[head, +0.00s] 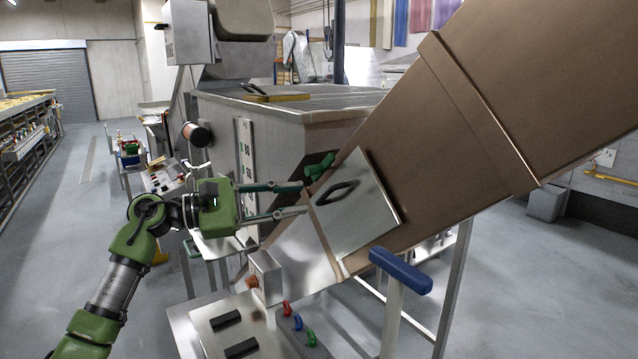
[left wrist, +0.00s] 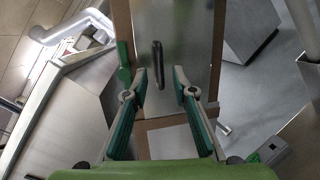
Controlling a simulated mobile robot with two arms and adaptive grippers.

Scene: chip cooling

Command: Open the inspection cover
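The inspection cover (head: 362,222) is a flat silver plate on the sloping brown duct, and it appears to lie closed against it. It carries a dark bar handle (head: 336,191). A green latch-like part (head: 320,166) sits at the cover's upper left edge. My left gripper (head: 304,198) is open and empty, its fingertips just left of the handle. In the left wrist view the handle (left wrist: 157,65) shows in line with the gap between the open fingers (left wrist: 160,76), with the cover (left wrist: 185,45) behind it. My right gripper is in neither view.
The brown duct (head: 470,130) rises to the upper right. Below the cover are a blue-topped post (head: 401,271), a small metal box (head: 266,278) and a panel with red, blue and green levers (head: 298,322). A large metal machine (head: 280,125) stands behind.

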